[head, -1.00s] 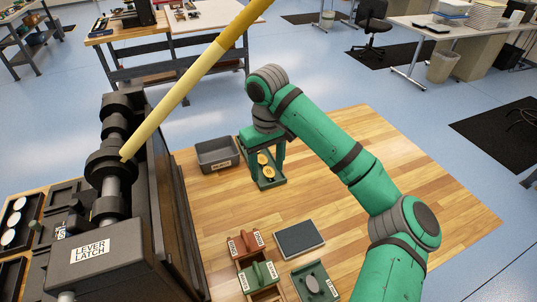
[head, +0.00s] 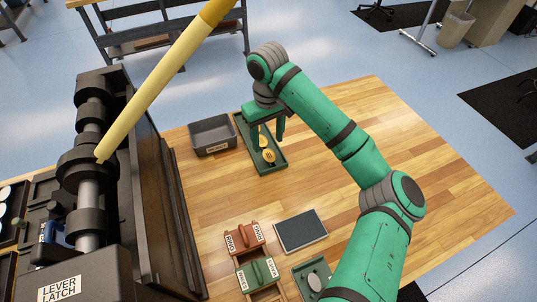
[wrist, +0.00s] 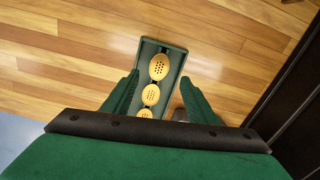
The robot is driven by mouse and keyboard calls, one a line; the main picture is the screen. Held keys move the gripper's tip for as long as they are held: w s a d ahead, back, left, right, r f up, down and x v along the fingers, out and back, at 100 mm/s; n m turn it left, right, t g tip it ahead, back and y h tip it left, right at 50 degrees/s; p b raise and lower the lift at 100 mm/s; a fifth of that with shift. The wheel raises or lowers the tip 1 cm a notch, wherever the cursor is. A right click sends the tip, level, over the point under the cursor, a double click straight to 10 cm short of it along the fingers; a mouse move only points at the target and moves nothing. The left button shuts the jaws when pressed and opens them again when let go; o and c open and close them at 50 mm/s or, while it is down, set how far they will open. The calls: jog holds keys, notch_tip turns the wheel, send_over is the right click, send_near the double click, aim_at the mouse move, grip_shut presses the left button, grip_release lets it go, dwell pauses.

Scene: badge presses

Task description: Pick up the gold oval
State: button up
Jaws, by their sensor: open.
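A green tray (head: 274,168) on the wooden table holds gold pieces in a row. In the wrist view the tray (wrist: 176,58) holds three gold pieces with dark holes. The far one (wrist: 159,67) looks like an elongated oval. The middle one (wrist: 150,95) looks rounder. The near one (wrist: 145,113) is partly hidden by my gripper's body, so its shape is unclear. Two gold pieces show in the head view (head: 268,156). My gripper (head: 266,138) is open and empty above the tray, its fingers (wrist: 159,77) on either side of the row.
A grey bin (head: 212,136) stands just left of the tray. A dark machine with a long yellow lever (head: 165,85) rises at the left. Red and green handled blocks (head: 244,237), a dark pad (head: 301,231) and another green tray (head: 300,266) lie nearer. The table's right side is clear.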

aim_at(269, 155)
jog(key=shift+d+f, duration=0.15)
jog(key=shift+f, duration=2.35)
jog(key=shift+f, duration=0.25)
jog(key=c, duration=1.1)
